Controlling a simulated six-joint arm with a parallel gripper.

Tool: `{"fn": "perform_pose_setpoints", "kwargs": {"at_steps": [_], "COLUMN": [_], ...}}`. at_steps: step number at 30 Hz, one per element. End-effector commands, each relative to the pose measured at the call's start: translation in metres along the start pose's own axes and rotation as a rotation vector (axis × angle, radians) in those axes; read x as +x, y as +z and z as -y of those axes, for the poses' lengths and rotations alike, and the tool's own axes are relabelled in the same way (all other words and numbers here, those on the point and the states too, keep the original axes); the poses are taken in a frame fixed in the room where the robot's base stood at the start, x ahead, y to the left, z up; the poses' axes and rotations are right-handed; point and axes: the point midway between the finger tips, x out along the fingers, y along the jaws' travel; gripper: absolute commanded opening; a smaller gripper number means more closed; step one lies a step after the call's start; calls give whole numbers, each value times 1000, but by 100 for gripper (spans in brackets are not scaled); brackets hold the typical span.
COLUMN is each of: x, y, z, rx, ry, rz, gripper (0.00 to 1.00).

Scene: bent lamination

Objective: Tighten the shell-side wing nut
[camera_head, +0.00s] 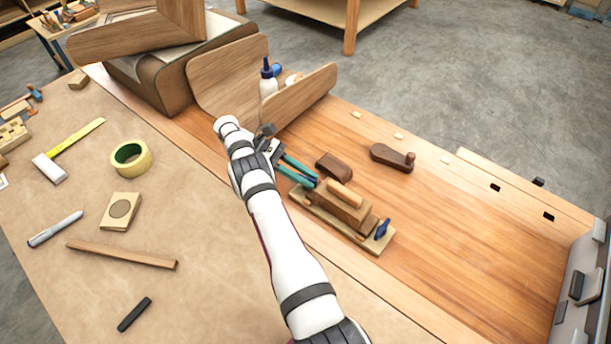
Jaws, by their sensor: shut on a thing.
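The clamping jig is a pale base board (376,243) with a stacked wooden block (340,207) on it. A blue wing nut (383,229) stands at its right end, away from the bent shell (228,82). My gripper (313,183) has two teal fingers that reach down to the jig's other end, on the side of the shell. A bit of blue shows between the fingertips, where the jaws are shut on the shell-side wing nut. Most of that nut is hidden by the fingers.
A brown block (333,165) lies close behind the jig, and a wooden plane (392,157) stands farther back. A glue bottle (268,80) stands by the shell. Tape (130,157) and tools lie left.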

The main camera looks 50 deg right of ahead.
Motion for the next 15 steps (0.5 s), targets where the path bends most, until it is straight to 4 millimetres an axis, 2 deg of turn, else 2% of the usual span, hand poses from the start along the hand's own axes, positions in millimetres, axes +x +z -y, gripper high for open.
{"fn": "perform_pose_setpoints", "kwargs": {"at_steps": [12, 13, 15], "x": [1, 1, 1], "y": [-1, -1, -1], "z": [1, 1, 1], "rx": [-2, -2, -1], "ry": [-8, -8, -7], "rz": [2, 2, 2], "gripper": [0, 26, 39]}}
